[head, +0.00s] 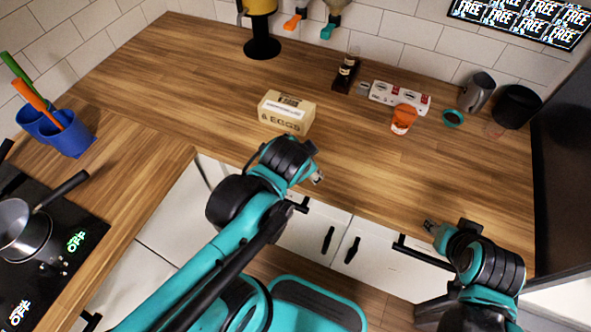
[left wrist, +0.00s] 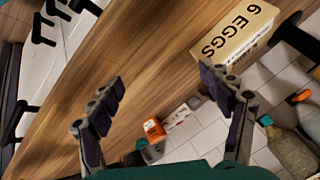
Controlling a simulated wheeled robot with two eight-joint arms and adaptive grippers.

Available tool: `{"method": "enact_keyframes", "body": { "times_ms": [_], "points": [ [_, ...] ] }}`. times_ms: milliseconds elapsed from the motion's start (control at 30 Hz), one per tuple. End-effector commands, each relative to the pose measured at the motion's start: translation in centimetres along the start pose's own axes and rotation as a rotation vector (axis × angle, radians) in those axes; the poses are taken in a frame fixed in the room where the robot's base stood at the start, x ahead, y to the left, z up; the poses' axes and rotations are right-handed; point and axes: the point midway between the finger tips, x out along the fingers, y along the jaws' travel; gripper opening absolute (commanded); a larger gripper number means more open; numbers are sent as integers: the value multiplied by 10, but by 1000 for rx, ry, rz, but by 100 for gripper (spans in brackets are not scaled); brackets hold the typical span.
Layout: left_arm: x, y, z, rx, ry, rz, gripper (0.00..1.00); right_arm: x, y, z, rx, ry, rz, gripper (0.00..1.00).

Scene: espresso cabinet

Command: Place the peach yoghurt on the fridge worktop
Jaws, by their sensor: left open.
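The peach yoghurt looks to be the small orange cup (head: 404,119) standing on the wooden worktop (head: 375,180), right of centre in the head view. In the left wrist view an orange item (left wrist: 154,130), likely the same cup, shows beyond and between my fingers. My left gripper (head: 317,178) is over the worktop's front edge, left of and nearer than the cup. In the left wrist view my left gripper (left wrist: 163,92) is open with nothing between its fingers. My right gripper (head: 431,226) is near the front edge at the right; its jaws are too small to read.
An egg box (head: 287,113) stands just beyond my left gripper. A dark bottle (head: 346,72), a white carton (head: 400,96), a teal ring (head: 453,118), a metal jug (head: 477,92) and a black container (head: 516,106) stand behind or right of the cup. The front middle is clear.

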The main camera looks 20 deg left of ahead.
Motion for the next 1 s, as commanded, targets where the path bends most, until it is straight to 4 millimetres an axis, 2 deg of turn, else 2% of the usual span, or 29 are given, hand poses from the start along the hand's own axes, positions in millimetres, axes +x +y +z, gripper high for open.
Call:
{"method": "enact_keyframes", "body": {
  "times_ms": [33,100,200,267,900,933,1000],
  "points": [
    [-6,2,15,-155,0,25,79,0,0,0,0,0,0,40],
    [-13,7,26,-333,3,59,79,0,0,0,0,0,0,40],
    [-18,12,34,-496,5,90,79,0,0,0,0,0,0,40],
    [-20,14,36,-545,6,101,79,0,0,0,0,0,0,40],
    [-20,15,36,-564,7,105,79,0,0,0,0,0,0,40],
    [-20,15,36,-564,7,105,76,0,0,0,0,0,0,37],
    [-20,15,36,-564,7,105,58,0,0,0,0,0,0,34]
  ]
}}
